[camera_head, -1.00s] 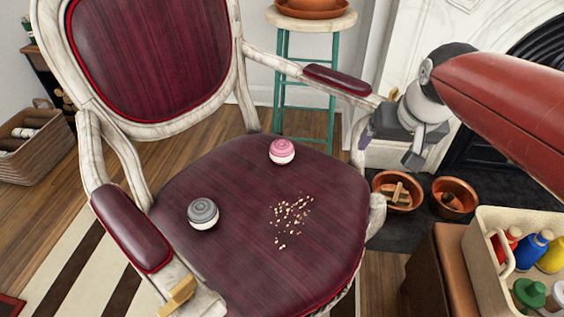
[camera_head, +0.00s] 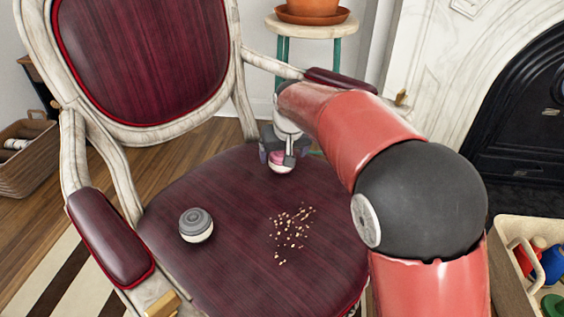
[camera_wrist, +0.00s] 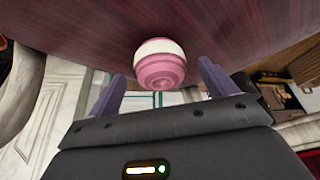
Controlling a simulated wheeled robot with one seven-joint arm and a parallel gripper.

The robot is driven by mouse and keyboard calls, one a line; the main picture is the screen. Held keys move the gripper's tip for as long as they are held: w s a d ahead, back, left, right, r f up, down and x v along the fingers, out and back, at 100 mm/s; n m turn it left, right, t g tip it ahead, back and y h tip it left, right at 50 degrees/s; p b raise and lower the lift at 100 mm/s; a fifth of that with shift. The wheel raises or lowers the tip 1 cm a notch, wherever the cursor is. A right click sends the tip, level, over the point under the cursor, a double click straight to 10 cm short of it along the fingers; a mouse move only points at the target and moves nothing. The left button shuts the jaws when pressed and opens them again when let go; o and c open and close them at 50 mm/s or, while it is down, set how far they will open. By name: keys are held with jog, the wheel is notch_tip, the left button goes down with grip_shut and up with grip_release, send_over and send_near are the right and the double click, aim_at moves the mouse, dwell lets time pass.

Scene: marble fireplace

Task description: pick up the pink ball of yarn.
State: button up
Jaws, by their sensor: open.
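The pink ball of yarn (camera_head: 281,167), pink with a white lower part, sits on the dark red chair seat (camera_head: 240,230) toward the back right. It is partly hidden by my gripper in the head view. In the wrist view the pink ball (camera_wrist: 160,65) is centred just beyond the fingertips. My gripper (camera_head: 282,155) is right at the ball. In the wrist view its two purple fingers (camera_wrist: 160,85) are spread apart, one to each side of the ball's near edge, with nothing between them gripped. Whether either finger touches the ball cannot be told.
A grey and white ball (camera_head: 196,225) sits at the seat's left. Crumbs (camera_head: 291,232) lie mid-seat. The right armrest (camera_head: 341,79) is behind my arm. A stool (camera_head: 308,24) with a pot is behind the chair.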

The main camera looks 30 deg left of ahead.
jog(key=x, duration=0.3)
jog(key=shift+f, duration=0.25)
jog(key=c, duration=1.1)
jog(key=shift+r, duration=0.15)
